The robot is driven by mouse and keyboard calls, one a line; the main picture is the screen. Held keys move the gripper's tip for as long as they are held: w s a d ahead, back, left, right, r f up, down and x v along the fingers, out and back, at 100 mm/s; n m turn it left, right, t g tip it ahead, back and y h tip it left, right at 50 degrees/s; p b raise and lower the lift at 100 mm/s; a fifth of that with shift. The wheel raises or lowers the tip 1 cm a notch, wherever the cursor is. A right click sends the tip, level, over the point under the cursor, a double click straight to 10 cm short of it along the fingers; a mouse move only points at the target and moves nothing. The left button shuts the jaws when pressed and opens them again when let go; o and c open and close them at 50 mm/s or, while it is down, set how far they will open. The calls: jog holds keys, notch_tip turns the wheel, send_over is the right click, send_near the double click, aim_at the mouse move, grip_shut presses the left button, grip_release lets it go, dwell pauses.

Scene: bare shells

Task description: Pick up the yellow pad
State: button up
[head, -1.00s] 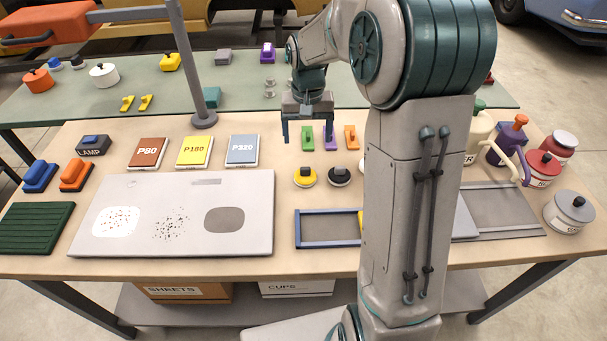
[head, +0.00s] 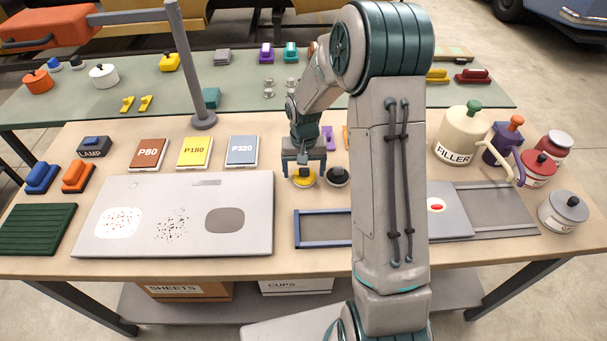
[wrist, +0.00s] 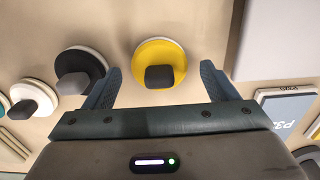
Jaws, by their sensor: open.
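The yellow pad (head: 303,178) is a round yellow disc with a dark knob, lying on the wooden table just right of the grey panel. In the wrist view the yellow pad (wrist: 159,62) lies ahead of my gripper, roughly between the lines of the two fingers. My gripper (head: 304,172) is open and empty, its fingers pointing down beside the pad in the head view. The wrist view shows both fingers of my gripper (wrist: 164,80) spread wide, apart from the pad. I cannot tell its exact height above the table.
A black round pad (head: 337,177) lies close beside the yellow one; it also shows in the wrist view (wrist: 80,72). The grey panel (head: 255,240) lies to the left, the P320 box (head: 242,151) behind, and a blue-framed tray (head: 322,243) in front.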

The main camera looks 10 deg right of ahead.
aim_at(304, 168)
jog(key=shift+f, duration=0.55)
jog(key=c, duration=1)
jog(key=shift+r, duration=0.15)
jog(key=shift+r, duration=0.65)
notch_tip(304, 168, up, 3)
jog(key=shift+f+b, duration=0.15)
jog(key=shift+b, duration=0.4)
jog(key=shift+w+d+r+b, duration=0.1)
jog(key=shift+d+r+b, duration=0.15)
jog(key=shift+d+r, duration=1.3)
jog(key=shift+w+d+r+b, duration=0.1)
jog(key=shift+d+r+b, duration=0.4)
jog(key=shift+d, duration=1.9)
jog(key=shift+w+d+r+b, duration=0.1)
jog(key=shift+d+r, duration=1.25)
jog(key=shift+d, duration=0.6)
jog(key=shift+o, duration=0.5)
